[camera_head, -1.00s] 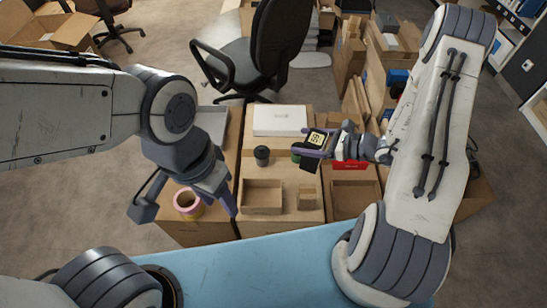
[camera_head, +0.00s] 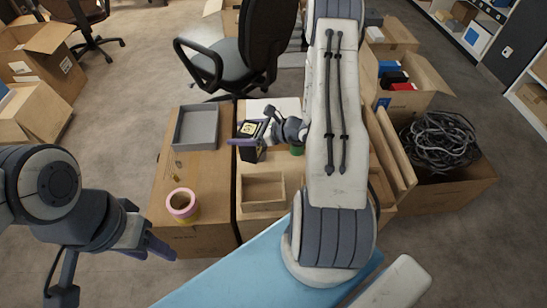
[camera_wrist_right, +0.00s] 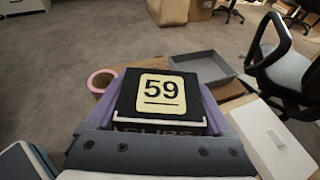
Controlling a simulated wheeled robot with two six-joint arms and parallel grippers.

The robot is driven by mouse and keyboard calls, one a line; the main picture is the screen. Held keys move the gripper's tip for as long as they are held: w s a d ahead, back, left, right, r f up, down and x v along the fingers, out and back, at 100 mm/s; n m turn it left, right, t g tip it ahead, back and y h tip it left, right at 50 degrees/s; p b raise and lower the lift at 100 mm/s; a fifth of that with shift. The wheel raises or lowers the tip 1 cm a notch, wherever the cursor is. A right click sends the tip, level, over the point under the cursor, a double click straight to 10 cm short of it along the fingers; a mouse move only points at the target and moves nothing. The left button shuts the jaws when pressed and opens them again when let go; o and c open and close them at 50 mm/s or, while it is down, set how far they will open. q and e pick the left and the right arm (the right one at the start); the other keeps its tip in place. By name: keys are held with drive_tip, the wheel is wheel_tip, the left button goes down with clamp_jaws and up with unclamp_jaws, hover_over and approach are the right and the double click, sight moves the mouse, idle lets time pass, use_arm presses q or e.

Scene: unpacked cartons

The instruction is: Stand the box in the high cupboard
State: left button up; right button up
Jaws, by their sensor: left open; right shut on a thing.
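The box (camera_head: 252,153) is black with a pale yellow label, held in my right gripper (camera_head: 247,141) above the cartons. The right wrist view shows the box (camera_wrist_right: 160,93) up close, its label reading 59, between the purple fingers of the right gripper (camera_wrist_right: 165,115). My left gripper (camera_head: 150,245) is open and empty at the lower left, in front of the left carton. No high cupboard can be made out for certain in these views.
A grey tray (camera_head: 195,128) and a pink tape roll (camera_head: 182,205) sit on the left carton. An open small carton (camera_head: 264,191) stands beside them. An office chair (camera_head: 254,50) is behind. Shelving (camera_head: 483,35) is at the upper right, and a carton of cables (camera_head: 440,143) at the right.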

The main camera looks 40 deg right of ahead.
drive_tip(key=w+d+f+m+t+h+b, duration=0.2)
drive_tip(key=d+f+m+h+b, duration=0.25)
drive_tip(key=d+f+b, duration=0.55)
use_arm(q)
wheel_tip(320, 180, down, 14)
drive_tip(key=b, duration=0.1)
drive_tip(key=shift+b, duration=0.3)
use_arm(e)
wheel_tip(320, 180, down, 9)
drive_tip(key=shift+w+d+f, duration=0.2)
drive_tip(key=shift+w+d, duration=0.05)
drive_tip(key=shift+d, duration=0.15)
use_arm(q)
drive_tip(key=shift+f, duration=0.15)
use_arm(e)
drive_tip(key=shift+f, duration=0.15)
drive_tip(key=o, duration=1.5)
use_arm(q)
wheel_tip(320, 180, up, 2)
drive_tip(key=shift+r+p, duration=0.1)
drive_tip(key=shift+p, duration=0.85)
use_arm(e)
drive_tip(key=shift+o, duration=0.2)
drive_tip(key=v, duration=1.2)
drive_tip(key=shift+a, duration=0.15)
